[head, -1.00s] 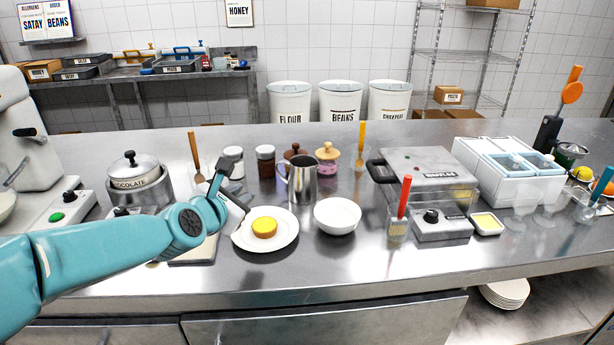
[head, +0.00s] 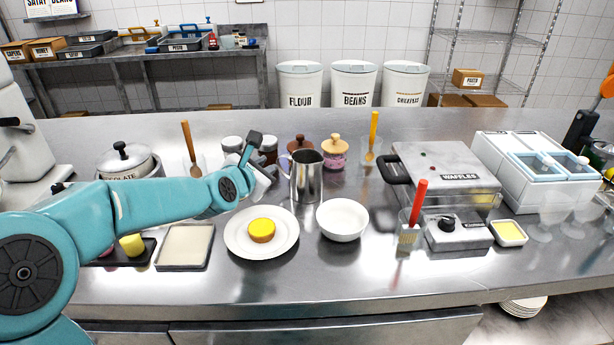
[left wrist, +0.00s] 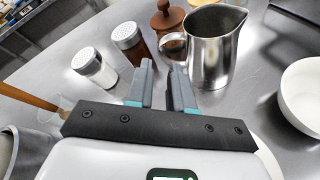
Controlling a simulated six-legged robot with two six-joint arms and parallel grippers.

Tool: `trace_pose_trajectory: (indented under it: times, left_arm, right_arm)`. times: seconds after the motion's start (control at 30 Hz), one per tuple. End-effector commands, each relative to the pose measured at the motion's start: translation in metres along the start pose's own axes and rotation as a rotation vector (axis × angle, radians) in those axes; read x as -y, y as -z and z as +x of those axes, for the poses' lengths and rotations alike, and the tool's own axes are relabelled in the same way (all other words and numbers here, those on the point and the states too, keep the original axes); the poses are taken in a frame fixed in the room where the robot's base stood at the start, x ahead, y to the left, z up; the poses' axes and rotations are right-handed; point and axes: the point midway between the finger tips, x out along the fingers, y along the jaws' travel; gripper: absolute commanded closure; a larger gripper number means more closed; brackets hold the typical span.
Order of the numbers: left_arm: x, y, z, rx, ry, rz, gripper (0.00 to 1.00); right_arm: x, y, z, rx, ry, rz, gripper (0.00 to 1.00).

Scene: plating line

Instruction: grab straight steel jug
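The straight steel jug (head: 308,177) stands upright on the steel counter, behind the white plate and bowl. Its handle is on the left side, towards my left gripper. My left gripper (head: 272,172) is just left of the jug at low height, and my arm hides part of it. In the left wrist view the two fingers of my left gripper (left wrist: 162,75) are apart with nothing between them. The jug (left wrist: 213,50) stands just beyond and right of the fingertips, with its handle in front of them. My right gripper is not in view.
A plate (head: 236,246) with a yellow-topped cake and a white bowl (head: 342,219) stand in front of the jug. Shakers (left wrist: 93,67) and a brown wooden-lidded pot (left wrist: 167,20) stand close behind the gripper. A waffle maker (head: 445,172) is to the right.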

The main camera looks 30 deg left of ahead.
Motion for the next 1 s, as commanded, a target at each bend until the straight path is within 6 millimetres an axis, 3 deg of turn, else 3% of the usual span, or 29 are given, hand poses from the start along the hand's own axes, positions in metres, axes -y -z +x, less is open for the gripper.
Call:
trace_pose_trajectory:
  times: [0.1, 0.37, 0.6, 0.73, 0.93, 0.97, 1.0]
  left_arm:
    - [0.000, -0.001, 0.025, -0.001, 0.002, 0.000, 0.79]
    - [0.001, -0.002, 0.050, 0.000, 0.001, 0.001, 0.79]
    - [-0.001, -0.003, 0.088, -0.001, 0.001, 0.000, 0.79]
    - [-0.001, -0.002, 0.099, 0.000, 0.000, 0.001, 0.79]
    - [-0.001, -0.002, 0.100, 0.001, 0.000, 0.000, 0.79]
    - [-0.001, -0.002, 0.100, 0.001, 0.000, 0.000, 0.82]
    - [-0.001, -0.002, 0.100, 0.001, 0.000, 0.000, 0.95]
  right_arm:
    - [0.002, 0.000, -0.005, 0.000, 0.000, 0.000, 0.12]
    - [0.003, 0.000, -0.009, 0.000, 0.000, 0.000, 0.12]
    - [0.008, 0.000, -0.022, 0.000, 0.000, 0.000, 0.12]
    - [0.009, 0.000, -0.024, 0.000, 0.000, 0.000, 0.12]
    - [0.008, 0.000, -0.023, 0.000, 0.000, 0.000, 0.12]
    - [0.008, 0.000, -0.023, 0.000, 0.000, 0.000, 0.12]
    - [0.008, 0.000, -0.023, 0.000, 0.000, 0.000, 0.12]
